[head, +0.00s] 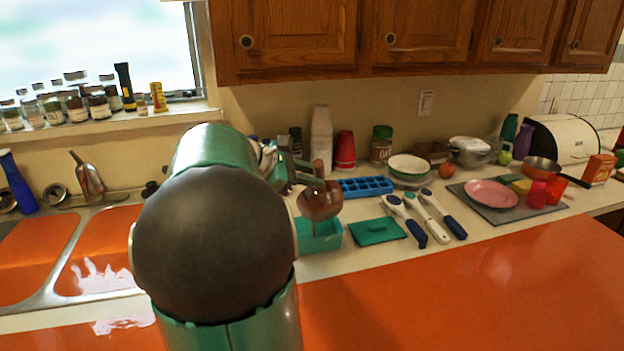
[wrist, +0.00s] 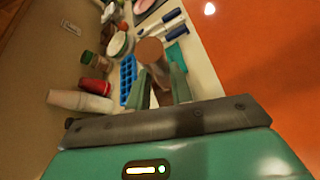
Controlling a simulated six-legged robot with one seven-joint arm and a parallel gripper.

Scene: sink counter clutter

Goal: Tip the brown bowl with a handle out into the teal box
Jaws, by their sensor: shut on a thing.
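The brown bowl with a handle (head: 320,203) hangs tilted over the teal box (head: 318,239) on the counter, right of my arm. My gripper (head: 306,178) is shut on the bowl; the exact grip on the handle is hard to see. In the wrist view the brown bowl (wrist: 151,51) shows just beyond the fingertips of my gripper (wrist: 160,78). My arm hides the left part of the teal box. The inside of the box and any contents of the bowl cannot be made out.
A flat teal lid (head: 377,231) lies right of the box, with a blue ice tray (head: 364,187) behind. Utensils with blue handles (head: 432,217) lie farther right. The orange front surface (head: 470,290) is clear.

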